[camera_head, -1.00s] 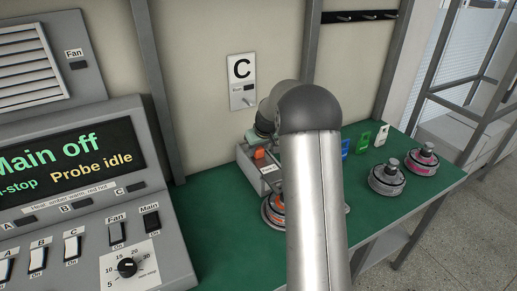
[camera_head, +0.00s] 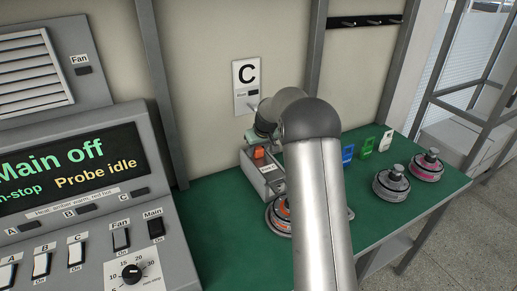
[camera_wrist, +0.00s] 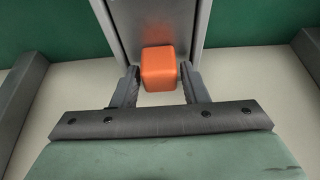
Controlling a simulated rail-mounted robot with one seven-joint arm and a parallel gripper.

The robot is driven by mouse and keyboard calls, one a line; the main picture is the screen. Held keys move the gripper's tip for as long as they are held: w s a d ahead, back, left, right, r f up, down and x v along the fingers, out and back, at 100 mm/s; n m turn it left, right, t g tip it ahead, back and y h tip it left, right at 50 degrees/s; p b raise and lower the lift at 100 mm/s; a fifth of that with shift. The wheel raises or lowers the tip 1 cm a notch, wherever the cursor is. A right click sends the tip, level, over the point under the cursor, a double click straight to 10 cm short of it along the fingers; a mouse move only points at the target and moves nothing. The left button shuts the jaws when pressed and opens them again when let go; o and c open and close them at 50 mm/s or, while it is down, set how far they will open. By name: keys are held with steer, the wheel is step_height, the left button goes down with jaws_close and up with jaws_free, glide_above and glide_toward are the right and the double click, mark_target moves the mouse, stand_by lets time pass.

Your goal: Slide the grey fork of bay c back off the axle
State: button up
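In the head view a small grey box (camera_head: 266,184) with an orange block (camera_head: 258,153) stands on the green bench under the C plate (camera_head: 248,86). An orange-marked hub motor (camera_head: 279,214) sits beside it, partly hidden by my arm. The wrist view shows the orange block (camera_wrist: 158,68) on a grey channel-shaped part (camera_wrist: 187,22). My gripper (camera_wrist: 160,84) has one finger on each side of this block, with narrow gaps showing. I cannot make out the fork's prongs or the axle; my arm covers much of bay c.
Two more hub motors, one grey-topped (camera_head: 391,184) and one pink-marked (camera_head: 427,166), stand at the right. Blue (camera_head: 347,153), green (camera_head: 367,146) and white (camera_head: 386,141) tags stand behind them. The control console (camera_head: 95,225) fills the left. Green bench (camera_head: 208,218) is bare between.

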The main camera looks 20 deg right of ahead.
mark_target(267, 166)
steer(key=a+b+v, duration=0.1)
steer(key=v, duration=1.6)
steer(key=shift+d+b, duration=0.4)
steer(key=shift+d, duration=0.05)
steer(key=shift+s+r, duration=0.1)
steer(key=shift+r, duration=0.05)
